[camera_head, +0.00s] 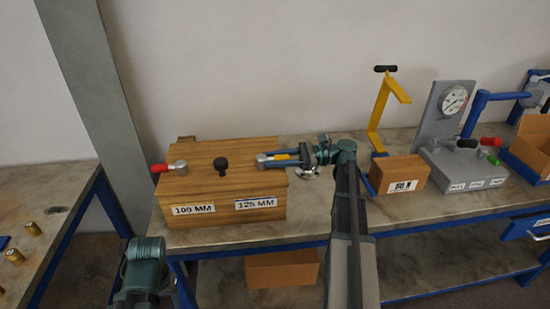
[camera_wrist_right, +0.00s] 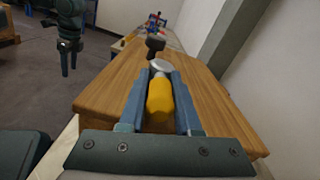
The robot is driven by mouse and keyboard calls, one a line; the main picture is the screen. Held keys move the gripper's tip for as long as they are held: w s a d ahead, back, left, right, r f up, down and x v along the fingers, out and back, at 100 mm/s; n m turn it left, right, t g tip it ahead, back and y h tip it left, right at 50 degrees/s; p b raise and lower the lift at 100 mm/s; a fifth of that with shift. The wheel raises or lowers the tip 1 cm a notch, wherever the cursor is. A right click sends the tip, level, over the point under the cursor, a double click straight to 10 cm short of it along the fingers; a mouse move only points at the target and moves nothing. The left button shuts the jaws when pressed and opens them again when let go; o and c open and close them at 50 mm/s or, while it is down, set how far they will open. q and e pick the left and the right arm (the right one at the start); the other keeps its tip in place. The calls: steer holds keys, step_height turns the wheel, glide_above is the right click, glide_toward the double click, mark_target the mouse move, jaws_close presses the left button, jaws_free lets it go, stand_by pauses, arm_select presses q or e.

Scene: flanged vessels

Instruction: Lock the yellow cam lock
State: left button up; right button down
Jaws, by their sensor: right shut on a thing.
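The yellow cam lock (camera_head: 282,157) is on top of the wooden box (camera_head: 185,226), near its right end. Its silver hub (camera_wrist_right: 161,65) and yellow handle (camera_wrist_right: 160,101) show clearly in the right wrist view. My right gripper (camera_head: 268,160) reaches in from the right and is shut on the yellow handle. The handle lies lengthwise between its two blue fingers, and the hub sits at their tips. My left arm shows at the lower left in the head view. My left gripper (camera_wrist_right: 69,62) hangs away from the box in the right wrist view, too small to read its opening.
A red-handled lock (camera_head: 161,168) is at the box's left end and a black knob (camera_head: 220,163) between the two locks. The left table holds brass pieces.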

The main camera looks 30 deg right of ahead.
stand_by(0.3)
steer(key=c, duration=0.6)
jaws_free()
